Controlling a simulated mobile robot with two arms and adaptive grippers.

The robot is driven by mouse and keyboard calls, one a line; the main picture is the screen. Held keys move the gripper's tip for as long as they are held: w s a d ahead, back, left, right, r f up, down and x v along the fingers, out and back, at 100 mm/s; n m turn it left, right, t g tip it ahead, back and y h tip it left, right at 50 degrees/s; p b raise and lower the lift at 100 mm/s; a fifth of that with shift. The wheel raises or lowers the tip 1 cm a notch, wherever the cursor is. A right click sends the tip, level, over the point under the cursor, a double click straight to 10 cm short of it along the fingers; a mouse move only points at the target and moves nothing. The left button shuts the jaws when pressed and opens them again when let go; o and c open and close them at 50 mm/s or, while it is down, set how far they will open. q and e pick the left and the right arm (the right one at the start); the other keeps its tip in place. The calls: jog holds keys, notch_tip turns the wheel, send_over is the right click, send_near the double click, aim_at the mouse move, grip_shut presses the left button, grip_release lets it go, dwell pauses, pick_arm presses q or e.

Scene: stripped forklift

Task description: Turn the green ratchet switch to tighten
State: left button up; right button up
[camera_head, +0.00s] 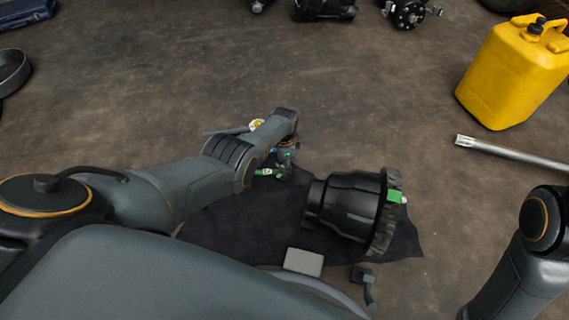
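My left arm reaches in from the left, and its gripper (283,172) points down over the dark cloth (215,232). The fingertips are small and partly hidden, so I cannot tell whether they are open or shut. A small green and white piece (264,172) is just left of the gripper, close to or touching it; I cannot tell whether it is the ratchet switch. A grey bar (222,132) and a small yellow-white round part (257,124) show behind my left forearm. My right arm shows at the lower right; its gripper is out of view.
A black cylindrical part (342,208) with a toothed rim lies on the cloth, with a green piece (396,196) at its right. A yellow jerrycan (505,75) stands at upper right, above a metal bar (510,153). The brown floor beyond is mostly clear.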

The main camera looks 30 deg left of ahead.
pick_arm(q)
jog(key=shift+w+r, duration=0.1)
jog(key=shift+r, duration=0.65)
notch_tip(320, 180, up, 10)
jog(key=shift+r, duration=0.25)
dwell(0.5)
